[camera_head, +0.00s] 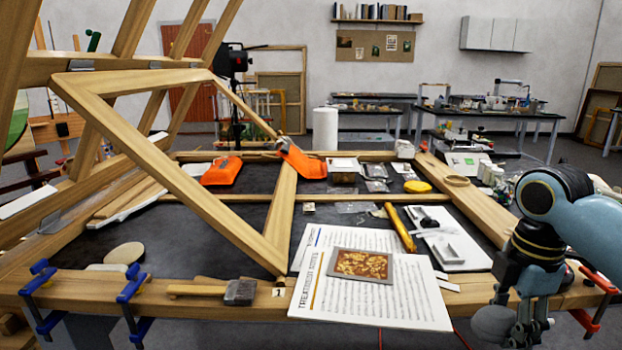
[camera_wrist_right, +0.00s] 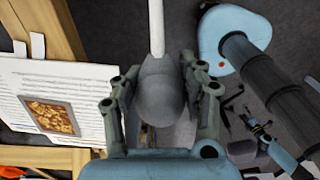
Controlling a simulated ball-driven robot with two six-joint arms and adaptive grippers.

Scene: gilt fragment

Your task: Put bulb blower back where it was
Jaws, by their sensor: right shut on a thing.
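The bulb blower is a smooth grey bulb with a pale nozzle. In the right wrist view the bulb blower (camera_wrist_right: 160,88) sits between the two fingers of my right gripper (camera_wrist_right: 160,105), its nozzle pointing to the top of the picture. In the head view my right gripper (camera_head: 525,328) hangs at the lower right, by the table's front edge, shut on the bulb blower (camera_head: 491,325). Part of the bulb is hidden behind the fingers. My left gripper is in neither view.
Printed treatment notes (camera_head: 420,300) with a gilt fragment (camera_head: 361,265) lie on the table's front edge (camera_head: 190,292). A mallet (camera_head: 238,292) lies left of them. Blue clamps (camera_head: 130,285) grip the front left edge, and a red clamp (camera_head: 597,285) the right. A large wooden frame (camera_head: 170,165) leans over the table's left.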

